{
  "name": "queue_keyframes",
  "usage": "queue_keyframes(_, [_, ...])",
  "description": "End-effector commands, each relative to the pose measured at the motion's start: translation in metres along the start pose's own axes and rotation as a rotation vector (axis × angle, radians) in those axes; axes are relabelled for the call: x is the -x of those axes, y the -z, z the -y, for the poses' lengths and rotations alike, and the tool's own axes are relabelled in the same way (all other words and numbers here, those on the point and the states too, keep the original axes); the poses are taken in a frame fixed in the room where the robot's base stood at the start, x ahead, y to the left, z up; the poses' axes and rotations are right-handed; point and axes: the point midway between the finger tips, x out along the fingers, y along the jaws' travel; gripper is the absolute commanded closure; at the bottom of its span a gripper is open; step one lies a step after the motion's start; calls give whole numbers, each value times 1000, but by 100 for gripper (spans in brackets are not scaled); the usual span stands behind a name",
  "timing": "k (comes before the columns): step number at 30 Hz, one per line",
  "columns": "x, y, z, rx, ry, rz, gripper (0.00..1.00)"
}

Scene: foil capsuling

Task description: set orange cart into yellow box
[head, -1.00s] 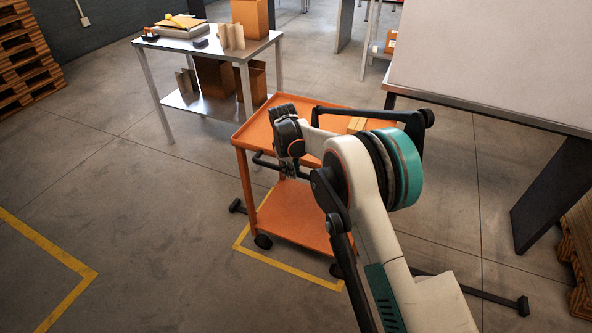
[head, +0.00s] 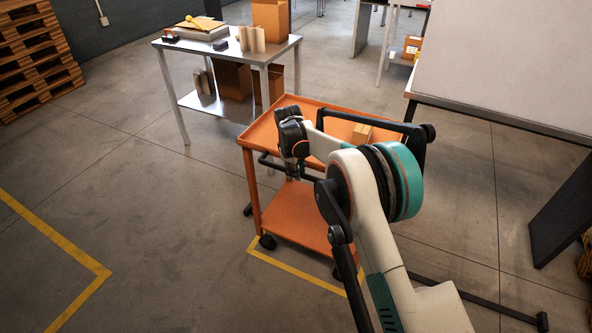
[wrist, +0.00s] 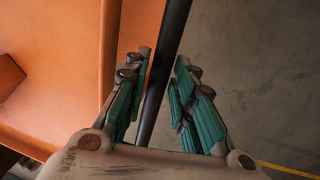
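The orange cart (head: 300,228) stands upright, with two shelves and dark casters. A yellow floor outline (head: 300,272) shows around its near side; the cart and my arm hide the rest. The near-left caster is close to the outline's left corner. My gripper (head: 294,172) is at the cart's dark handle bar (head: 270,162), on the near side. The orange tray (wrist: 65,60) is to the left there.
Another yellow floor line (head: 75,250) turns a corner at the left. A metal table (head: 225,50) with boxes stands behind the cart, and a large white panel (head: 510,60) at right. Pallets (head: 35,60) are stacked far left. Floor left of the cart is clear.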

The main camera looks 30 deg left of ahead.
Motion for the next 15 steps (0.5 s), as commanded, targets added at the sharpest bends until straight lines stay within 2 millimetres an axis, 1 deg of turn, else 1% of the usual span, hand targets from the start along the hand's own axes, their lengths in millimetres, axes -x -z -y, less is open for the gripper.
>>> queue_keyframes(11, [2, 0, 0, 0, 0, 0, 62])
queue_keyframes(15, [14, 0, 0, 1, 0, 0, 62])
